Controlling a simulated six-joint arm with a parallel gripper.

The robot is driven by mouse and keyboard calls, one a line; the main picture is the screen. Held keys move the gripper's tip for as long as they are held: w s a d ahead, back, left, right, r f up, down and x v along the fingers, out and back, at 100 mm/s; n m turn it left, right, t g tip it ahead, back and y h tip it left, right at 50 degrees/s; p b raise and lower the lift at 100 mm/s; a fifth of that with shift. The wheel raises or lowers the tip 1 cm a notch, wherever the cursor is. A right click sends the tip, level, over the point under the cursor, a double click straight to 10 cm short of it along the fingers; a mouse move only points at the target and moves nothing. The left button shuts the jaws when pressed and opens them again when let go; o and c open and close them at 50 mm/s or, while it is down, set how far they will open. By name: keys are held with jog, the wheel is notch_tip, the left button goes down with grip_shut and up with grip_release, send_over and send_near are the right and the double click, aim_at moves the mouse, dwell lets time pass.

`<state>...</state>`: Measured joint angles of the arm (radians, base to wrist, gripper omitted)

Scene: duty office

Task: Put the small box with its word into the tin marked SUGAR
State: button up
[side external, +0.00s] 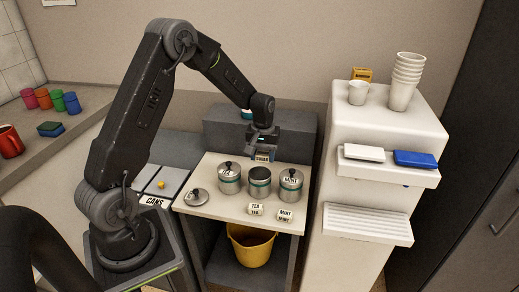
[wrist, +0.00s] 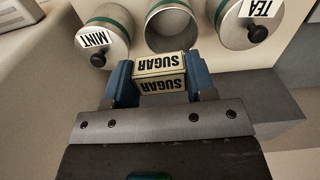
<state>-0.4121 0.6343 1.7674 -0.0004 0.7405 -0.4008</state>
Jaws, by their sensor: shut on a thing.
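My gripper (side external: 262,148) is shut on a small cream box (side external: 262,157) with the word SUGAR. The lidded tin on the left (side external: 229,184) reads TEA in the wrist view (wrist: 247,22).
A loose lid (side external: 197,198) lies at the table's left. Small TEA (side external: 255,209) and MINT (side external: 285,215) boxes lie in front of the tins. A white cabinet (side external: 350,250) with cups stands to the right. A yellow bucket (side external: 250,247) is below the table.

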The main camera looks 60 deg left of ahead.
aim_at(262, 161)
jog(key=shift+f, duration=1.55)
jog(key=o, duration=1)
notch_tip(262, 161, up, 13)
jog(key=shift+r, duration=0.45)
